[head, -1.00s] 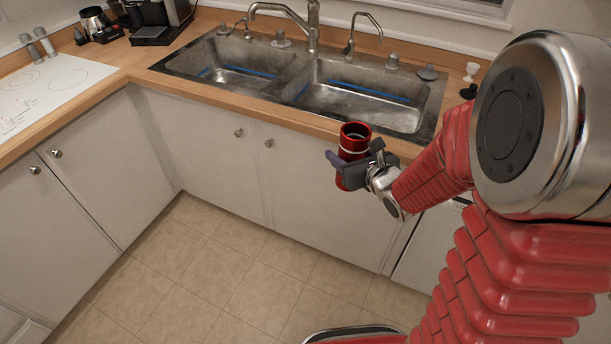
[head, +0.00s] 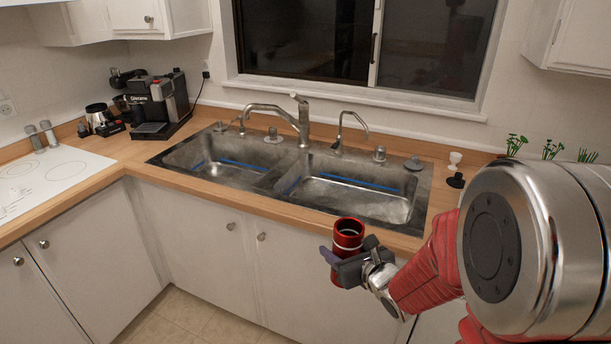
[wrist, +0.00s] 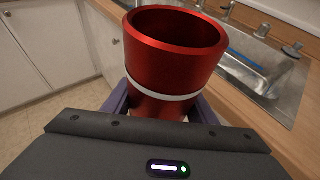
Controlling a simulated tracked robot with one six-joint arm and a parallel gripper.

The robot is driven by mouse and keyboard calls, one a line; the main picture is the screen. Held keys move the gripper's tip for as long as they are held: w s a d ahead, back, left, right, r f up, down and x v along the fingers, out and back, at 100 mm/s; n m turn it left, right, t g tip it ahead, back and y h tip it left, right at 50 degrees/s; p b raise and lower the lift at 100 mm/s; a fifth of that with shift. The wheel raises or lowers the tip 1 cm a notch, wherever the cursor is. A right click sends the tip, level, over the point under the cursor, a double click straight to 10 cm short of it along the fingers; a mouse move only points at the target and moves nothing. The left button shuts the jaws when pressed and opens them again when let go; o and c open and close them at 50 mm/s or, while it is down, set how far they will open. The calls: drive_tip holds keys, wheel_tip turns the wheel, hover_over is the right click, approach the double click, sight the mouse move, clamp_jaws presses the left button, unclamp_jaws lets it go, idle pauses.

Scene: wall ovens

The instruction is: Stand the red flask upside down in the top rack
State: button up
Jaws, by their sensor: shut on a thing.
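The red flask (head: 348,236) is a shiny red cylinder with a pale band and an open top. My gripper (head: 346,262) is shut on it and holds it in front of the counter's front edge, by the right basin of the sink. In the wrist view the red flask (wrist: 176,50) stands roughly upright with its open mouth up, and my gripper's fingers (wrist: 160,104) close around it below the pale band. No rack shows in either view.
A double sink (head: 300,180) with taps is set in the wooden counter (head: 220,192). A coffee machine (head: 160,105) stands at the back left, beside a white hob (head: 50,178). Cabinets (head: 200,235) are below. A window (head: 370,45) and upper cabinets (head: 150,15) are above.

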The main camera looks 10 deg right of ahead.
drive_tip(key=shift+w+d+m+y, duration=0.1)
drive_tip(key=shift+m+y, duration=0.8)
drive_tip(key=shift+m, duration=0.4)
drive_tip(key=m+y, duration=0.2)
drive_tip(key=shift+m, duration=0.4)
drive_tip(key=shift+m+g, duration=0.3)
drive_tip(key=shift+m, duration=0.1)
drive_tip(key=m+y, duration=0.1)
drive_tip(key=m, duration=0.2)
drive_tip(key=shift+g+y, duration=0.3)
drive_tip(key=shift+m+y, duration=0.9)
drive_tip(key=shift+m, duration=1.1)
